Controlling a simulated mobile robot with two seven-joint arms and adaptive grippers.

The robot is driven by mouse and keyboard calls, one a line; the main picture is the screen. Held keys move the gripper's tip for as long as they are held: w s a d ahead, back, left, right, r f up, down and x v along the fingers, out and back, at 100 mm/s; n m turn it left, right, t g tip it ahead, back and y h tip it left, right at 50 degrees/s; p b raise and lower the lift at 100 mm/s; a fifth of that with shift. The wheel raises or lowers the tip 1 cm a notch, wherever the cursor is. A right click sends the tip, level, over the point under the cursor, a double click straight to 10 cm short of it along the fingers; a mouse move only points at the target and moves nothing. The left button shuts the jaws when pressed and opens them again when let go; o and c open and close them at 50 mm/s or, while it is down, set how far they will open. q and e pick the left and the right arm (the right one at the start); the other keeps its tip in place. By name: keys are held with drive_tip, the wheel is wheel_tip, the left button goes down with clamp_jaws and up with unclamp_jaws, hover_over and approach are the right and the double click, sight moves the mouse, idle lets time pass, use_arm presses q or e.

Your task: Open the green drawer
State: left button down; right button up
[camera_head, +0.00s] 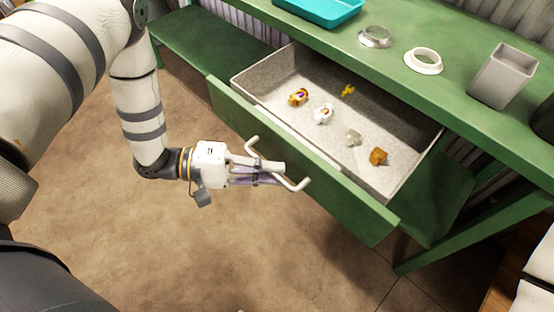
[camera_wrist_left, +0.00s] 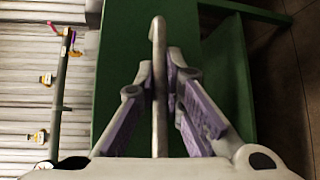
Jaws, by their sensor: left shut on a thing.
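The green drawer (camera_head: 300,165) stands well out from the green bench, and its light grey inside shows. Several small parts lie in it, among them a gold one (camera_head: 299,97), a white one (camera_head: 323,113) and an orange-brown one (camera_head: 378,156). A pale bar handle (camera_head: 292,184) is on the drawer front. My left gripper (camera_head: 272,174) is shut on the handle, with fingers on both sides of the bar. In the left wrist view the handle (camera_wrist_left: 159,90) runs between the purple-padded fingers. My right gripper is not in view.
On the green bench top (camera_head: 450,97) are a teal tray (camera_head: 318,10), a metal ring (camera_head: 375,37), a white ring (camera_head: 423,61) and a grey square cup (camera_head: 502,76). A bench leg (camera_head: 460,238) stands at the right. The brown floor before the drawer is clear.

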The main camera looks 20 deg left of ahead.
use_arm(q)
drive_tip(key=shift+s+a+r, duration=0.1)
drive_tip(key=shift+s, duration=0.2)
drive_tip(key=c, duration=1.7)
unclamp_jaws()
drive_tip(key=shift+a, duration=0.1)
drive_tip(key=v, duration=1.2)
drive_tip(key=shift+s, duration=0.1)
